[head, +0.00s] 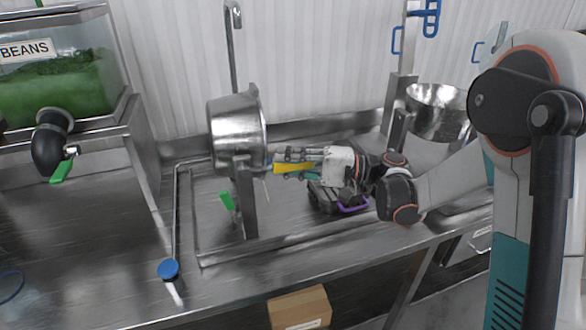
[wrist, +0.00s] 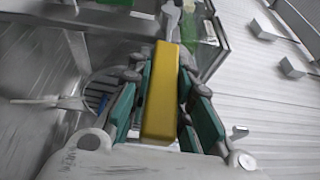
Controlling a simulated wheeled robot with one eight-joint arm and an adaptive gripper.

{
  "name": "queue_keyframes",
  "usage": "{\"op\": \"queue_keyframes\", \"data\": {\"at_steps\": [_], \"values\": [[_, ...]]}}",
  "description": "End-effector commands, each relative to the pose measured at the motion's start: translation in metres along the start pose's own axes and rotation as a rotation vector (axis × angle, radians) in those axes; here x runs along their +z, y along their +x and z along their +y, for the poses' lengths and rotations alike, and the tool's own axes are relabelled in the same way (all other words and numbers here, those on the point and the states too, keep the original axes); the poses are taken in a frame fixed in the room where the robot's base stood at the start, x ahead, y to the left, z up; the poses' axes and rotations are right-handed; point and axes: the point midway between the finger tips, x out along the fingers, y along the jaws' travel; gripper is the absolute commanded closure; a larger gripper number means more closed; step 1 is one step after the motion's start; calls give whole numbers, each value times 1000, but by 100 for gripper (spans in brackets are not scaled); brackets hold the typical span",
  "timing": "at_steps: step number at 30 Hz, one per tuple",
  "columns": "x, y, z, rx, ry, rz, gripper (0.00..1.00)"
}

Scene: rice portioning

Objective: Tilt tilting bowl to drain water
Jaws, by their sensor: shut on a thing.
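The tilting bowl (head: 236,135) is a shiny metal pot on an upright metal post above the sink counter. It looks tipped well over, with its rim toward the right. My gripper (head: 288,161) is to the right of the bowl, shut on a yellow handle (head: 293,168). In the wrist view, the yellow handle (wrist: 161,95) lies lengthwise between the teal finger pads of my gripper (wrist: 160,85). The handle's joint with the bowl is hard to make out. I cannot make out water in the bowl.
A clear bin of green beans (head: 60,85) with a dark spout stands at left. A blue-capped pipe (head: 168,269) is at front left. A second metal bowl (head: 438,108) is at back right. A cardboard box (head: 300,308) sits below the counter.

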Motion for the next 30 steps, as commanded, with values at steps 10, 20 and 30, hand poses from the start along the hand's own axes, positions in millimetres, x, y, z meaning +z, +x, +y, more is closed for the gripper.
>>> {"op": "queue_keyframes", "data": {"at_steps": [10, 20, 30], "values": [[0, 0, 9, -66, 27, 2, 100], [0, 1, 8, -70, 29, 2, 100], [0, 1, 8, -71, 29, 1, 60]]}}
